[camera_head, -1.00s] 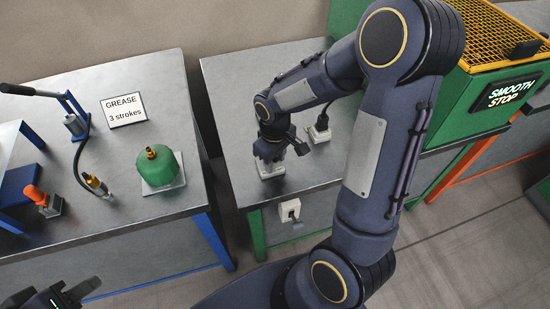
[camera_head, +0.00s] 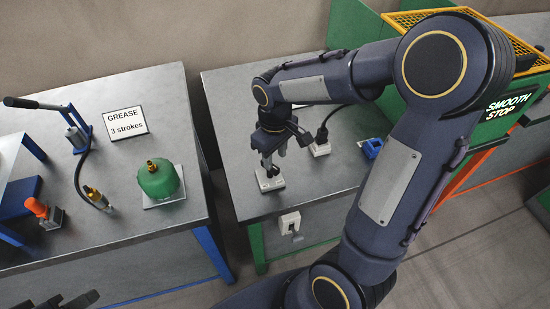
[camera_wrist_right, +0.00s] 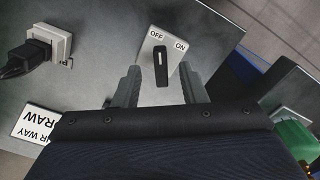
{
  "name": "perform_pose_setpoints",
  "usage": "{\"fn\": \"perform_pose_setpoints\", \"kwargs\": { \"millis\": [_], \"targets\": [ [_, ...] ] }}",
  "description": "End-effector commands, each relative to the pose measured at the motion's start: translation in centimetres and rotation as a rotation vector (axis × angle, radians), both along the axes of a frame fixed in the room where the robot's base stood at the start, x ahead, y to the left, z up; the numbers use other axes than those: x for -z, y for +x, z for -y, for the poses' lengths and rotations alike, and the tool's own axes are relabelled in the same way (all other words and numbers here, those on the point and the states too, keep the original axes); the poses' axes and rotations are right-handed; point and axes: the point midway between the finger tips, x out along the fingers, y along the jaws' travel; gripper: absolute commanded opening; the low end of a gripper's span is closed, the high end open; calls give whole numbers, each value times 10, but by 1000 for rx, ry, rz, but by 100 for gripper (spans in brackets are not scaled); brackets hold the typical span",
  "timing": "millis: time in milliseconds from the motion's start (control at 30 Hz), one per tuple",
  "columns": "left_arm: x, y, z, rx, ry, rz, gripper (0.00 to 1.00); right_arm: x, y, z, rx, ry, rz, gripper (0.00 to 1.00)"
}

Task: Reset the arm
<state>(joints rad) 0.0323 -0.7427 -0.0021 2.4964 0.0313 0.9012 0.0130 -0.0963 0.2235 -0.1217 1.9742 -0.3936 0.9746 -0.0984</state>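My right gripper (camera_head: 271,160) is above the white switch box (camera_head: 270,180) on the middle grey table. In the right wrist view its two fingers (camera_wrist_right: 158,78) are spread apart with nothing gripped. The switch plate (camera_wrist_right: 149,73), marked OFF and ON, shows between and beyond them. Its black lever (camera_wrist_right: 161,66) lies roughly upright in that view, its upper end near the OFF mark. Only a dark bit of my left gripper (camera_head: 72,301) shows at the bottom left edge of the head view; its fingers cannot be made out.
A socket with a black plug (camera_head: 321,148) and a blue part (camera_head: 372,147) stand right of the switch. A white box (camera_head: 289,223) is on the table's front. The left table (camera_head: 120,240) holds a green grease vessel (camera_head: 158,180), a hand pump and a sign. A green machine is at right.

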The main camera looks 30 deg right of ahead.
Motion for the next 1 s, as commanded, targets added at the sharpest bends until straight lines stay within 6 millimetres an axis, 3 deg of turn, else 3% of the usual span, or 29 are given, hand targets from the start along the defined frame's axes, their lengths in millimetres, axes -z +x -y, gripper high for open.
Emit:
{"fn": "perform_pose_setpoints", "kwargs": {
  "millis": [400, 533, 667, 800, 1000],
  "targets": [
    [0, 0, 0, 0, 0, 0, 36, 0, 0, 0, 0, 0, 1, 38],
    [0, 0, 0, 0, 0, 0, 36, -9, -8, 0, 27, 23, 24, 38],
    [0, 0, 0, 0, 0, 0, 36, -33, -35, -4, 107, 100, 94, 38],
    [0, 0, 0, 0, 0, 0, 36, -60, -78, -14, 227, 219, 202, 38],
    [0, 0, 0, 0, 0, 0, 36, -77, -129, -34, 364, 359, 336, 38]
  ]
}}
